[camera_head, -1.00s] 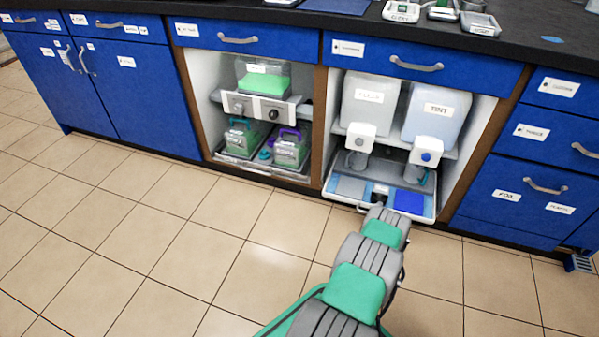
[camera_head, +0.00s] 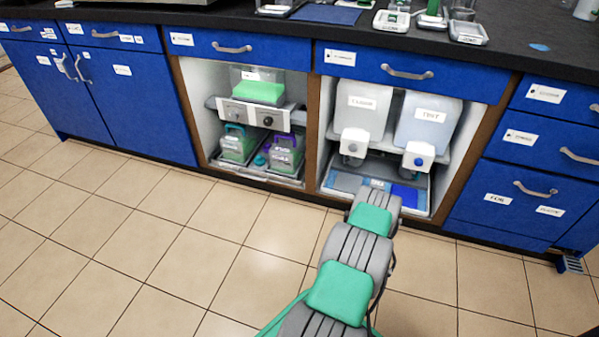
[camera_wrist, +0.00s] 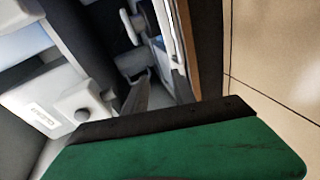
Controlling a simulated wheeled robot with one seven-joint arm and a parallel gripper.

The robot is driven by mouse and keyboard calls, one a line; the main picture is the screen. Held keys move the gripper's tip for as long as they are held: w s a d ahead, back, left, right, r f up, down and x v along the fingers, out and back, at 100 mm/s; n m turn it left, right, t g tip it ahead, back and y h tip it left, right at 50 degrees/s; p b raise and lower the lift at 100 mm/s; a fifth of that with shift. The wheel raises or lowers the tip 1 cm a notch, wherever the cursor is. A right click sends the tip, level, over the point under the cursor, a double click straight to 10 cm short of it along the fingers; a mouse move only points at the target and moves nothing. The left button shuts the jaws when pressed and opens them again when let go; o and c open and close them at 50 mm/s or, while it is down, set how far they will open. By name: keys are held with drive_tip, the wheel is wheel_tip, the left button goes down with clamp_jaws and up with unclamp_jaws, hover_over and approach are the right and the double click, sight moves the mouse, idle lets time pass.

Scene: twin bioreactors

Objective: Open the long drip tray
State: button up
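The long drip tray (camera_head: 340,184) lies at the bottom of the right open bay, under two white dispensers (camera_head: 354,142) (camera_head: 418,156). It shows light blue and dark blue patches and a pale rim. Its front looks nearly flush with the bay's front edge. The end of my arm reaches low in front of the tray and covers part of its front edge and handle. My gripper (camera_wrist: 180,145) fills the lower part of the wrist view as a green body with a dark edge, close to a dispenser (camera_wrist: 45,115).
Blue drawers (camera_head: 520,195) stand to the right. The tiled floor (camera_head: 130,235) in front is clear apart from my arm.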

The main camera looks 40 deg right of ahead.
drive_tip(key=w+a+r+y, duration=0.3)
drive_tip(key=w+a+r, duration=0.3)
drive_tip(key=w, duration=0.3)
drive_tip(key=w+a+r+t+y, duration=0.1)
drive_tip(key=w+a+r+y, duration=0.2)
drive_tip(key=w+a+r, duration=0.4)
drive_tip(key=shift+w+a+r, duration=0.2)
drive_tip(key=shift+w+r, duration=0.25)
drive_tip(key=shift+w, duration=0.7)
